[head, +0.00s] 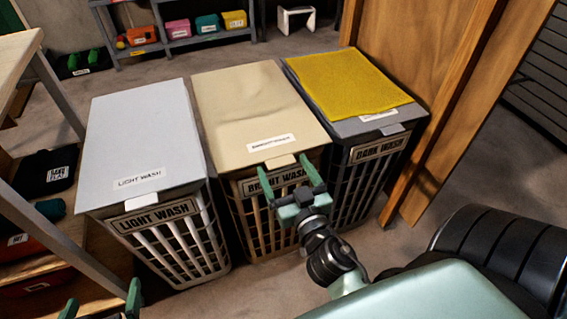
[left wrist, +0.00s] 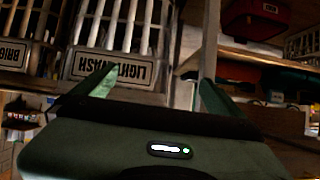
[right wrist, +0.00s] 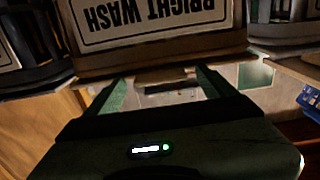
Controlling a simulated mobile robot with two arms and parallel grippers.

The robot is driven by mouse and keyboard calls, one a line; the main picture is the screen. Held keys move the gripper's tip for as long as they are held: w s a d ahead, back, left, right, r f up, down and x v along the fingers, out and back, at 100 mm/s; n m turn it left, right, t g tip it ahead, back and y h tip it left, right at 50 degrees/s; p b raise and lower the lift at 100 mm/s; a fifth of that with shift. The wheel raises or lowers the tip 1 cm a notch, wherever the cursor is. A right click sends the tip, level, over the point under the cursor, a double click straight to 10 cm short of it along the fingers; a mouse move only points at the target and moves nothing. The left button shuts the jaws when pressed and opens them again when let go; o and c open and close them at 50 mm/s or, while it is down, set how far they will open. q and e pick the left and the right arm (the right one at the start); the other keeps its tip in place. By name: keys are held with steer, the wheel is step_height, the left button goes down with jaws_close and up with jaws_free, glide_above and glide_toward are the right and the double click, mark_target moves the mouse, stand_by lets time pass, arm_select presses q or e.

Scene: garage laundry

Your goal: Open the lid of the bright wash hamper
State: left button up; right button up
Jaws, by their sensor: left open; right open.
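The bright wash hamper (head: 262,222) stands in the middle of three hampers, with a "BRIGHT WASH" plate on its front. Its beige lid (head: 245,100) is closed and has a small tab (head: 281,162) at the front edge. My right gripper (head: 290,178) is open at the hamper's front, close to the tab; I cannot tell whether it touches. The right wrist view shows the plate upside down (right wrist: 158,18) above the open fingers (right wrist: 160,90). My left gripper (head: 100,308) is open and empty at the bottom left, in front of the light wash hamper (head: 165,240).
The dark wash hamper (head: 362,185), with a yellow cloth (head: 345,82) on its lid, stands at the right beside a wooden panel (head: 410,60). A table leg (head: 55,95) and shelf are at the left. Shelves with coloured bins (head: 190,30) are behind.

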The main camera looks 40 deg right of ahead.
arm_select(q)
steer(key=shift+s+a+f+g, duration=0.35)
steer(key=shift+s+f+g, duration=0.4)
steer(key=shift+f, duration=0.1)
arm_select(e)
steer(key=shift+w+d, duration=0.15)
steer(key=shift+w, duration=0.35)
jaws_close()
steer(key=shift+r, duration=0.1)
arm_select(q)
steer(key=shift+r+p, duration=0.1)
steer(key=shift+p, duration=0.2)
arm_select(e)
steer(key=shift+r, duration=0.1)
